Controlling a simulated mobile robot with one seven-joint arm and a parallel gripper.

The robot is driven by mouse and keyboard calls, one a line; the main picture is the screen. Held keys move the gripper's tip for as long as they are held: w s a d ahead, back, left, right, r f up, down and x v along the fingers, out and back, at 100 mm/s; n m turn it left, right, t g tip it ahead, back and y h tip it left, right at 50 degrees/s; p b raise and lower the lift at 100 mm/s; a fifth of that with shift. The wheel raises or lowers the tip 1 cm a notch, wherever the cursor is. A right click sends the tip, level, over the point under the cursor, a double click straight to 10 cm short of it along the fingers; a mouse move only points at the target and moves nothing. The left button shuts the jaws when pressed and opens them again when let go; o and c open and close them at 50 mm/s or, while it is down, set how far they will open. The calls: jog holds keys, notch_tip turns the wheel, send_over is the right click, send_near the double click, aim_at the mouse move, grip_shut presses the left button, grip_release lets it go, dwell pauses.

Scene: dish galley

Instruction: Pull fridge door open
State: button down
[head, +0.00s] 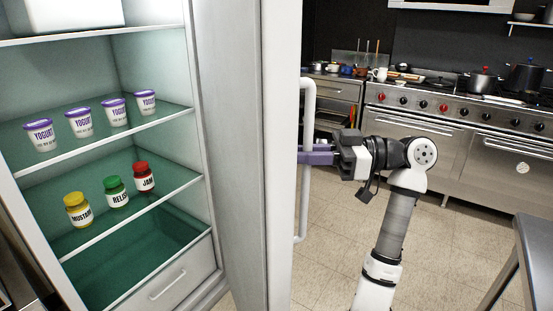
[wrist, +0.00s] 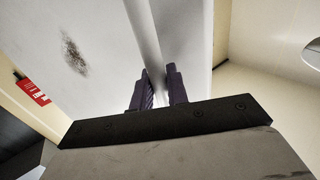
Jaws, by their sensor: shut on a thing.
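The fridge door (head: 280,150) stands open in the head view, seen nearly edge-on, with the lit interior showing to its left. Its long white vertical handle (head: 308,105) is on the door's right side. My gripper (head: 318,153) is shut on the handle near its middle, with the purple fingers around it. In the wrist view the handle (wrist: 143,35) runs down between the two purple fingers (wrist: 160,90). The door's outer face (wrist: 95,50) fills the space behind it and has a dark smudge. The fingertips' contact is partly hidden in the head view.
Inside the fridge, several yogurt cups (head: 84,122) stand on one shelf, with mustard (head: 78,210), relish (head: 116,192) and jam (head: 144,177) jars below. A stove (head: 450,135) stands at the back right. A grey table (head: 535,250) edges in at right. Tiled floor (head: 440,240) lies between.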

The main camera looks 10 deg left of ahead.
jog(key=w+d+p, duration=0.1)
jog(key=w+d, duration=0.8)
jog(key=shift+w, duration=0.2)
jog(key=c, duration=1.5)
grip_release()
jog(key=shift+o, duration=0.2)
jog(key=shift+d, duration=0.15)
jog(key=w+d+b, duration=0.1)
jog(key=d, duration=0.6)
jog(key=shift+w, duration=0.25)
